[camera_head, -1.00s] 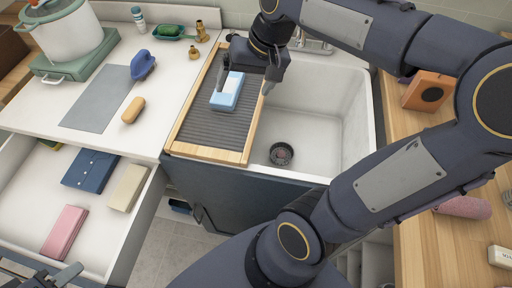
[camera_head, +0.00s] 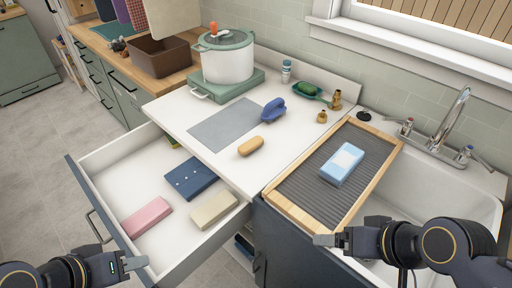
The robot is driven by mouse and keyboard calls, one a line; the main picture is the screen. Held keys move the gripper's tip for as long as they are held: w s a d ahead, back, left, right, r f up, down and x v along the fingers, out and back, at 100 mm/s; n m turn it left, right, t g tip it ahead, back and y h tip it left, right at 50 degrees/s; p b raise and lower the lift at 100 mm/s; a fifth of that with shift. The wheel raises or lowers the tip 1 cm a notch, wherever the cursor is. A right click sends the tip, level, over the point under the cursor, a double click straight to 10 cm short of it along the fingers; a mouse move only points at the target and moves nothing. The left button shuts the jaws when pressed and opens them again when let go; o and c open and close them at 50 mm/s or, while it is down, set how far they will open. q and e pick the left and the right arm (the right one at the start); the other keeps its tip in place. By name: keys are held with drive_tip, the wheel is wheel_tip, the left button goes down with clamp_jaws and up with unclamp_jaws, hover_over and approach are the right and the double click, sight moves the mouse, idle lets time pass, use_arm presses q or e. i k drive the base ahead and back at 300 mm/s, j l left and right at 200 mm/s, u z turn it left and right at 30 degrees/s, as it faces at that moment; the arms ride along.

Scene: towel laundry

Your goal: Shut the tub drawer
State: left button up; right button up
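The drawer (camera_head: 145,238) under the white counter stands pulled out, showing its white inside and dark front panel. Its bar handle (camera_head: 97,226) is on the outer face. My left gripper (camera_head: 136,264) is at the bottom left, near the drawer's front corner and apart from the handle. My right gripper (camera_head: 328,240) is in front of the drainboard. Neither view of the fingers shows whether they are apart, and nothing shows held.
A ribbed drainboard (camera_head: 310,180) with a light-blue pack (camera_head: 342,164) lies beside the sink (camera_head: 450,195). The counter holds a pot (camera_head: 226,62), a grey mat (camera_head: 226,122), a tan bar (camera_head: 250,146) and a blue brush (camera_head: 273,109). Open floor (camera_head: 50,170) lies left of the drawer.

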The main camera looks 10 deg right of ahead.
sight(120, 178)
drive_tip(key=j+u, duration=0.85)
drive_tip(key=k+l, duration=0.1)
drive_tip(key=l, duration=0.2)
drive_tip(key=k+l, duration=0.1)
drive_tip(key=l, duration=0.25)
drive_tip(key=j+z, duration=0.05)
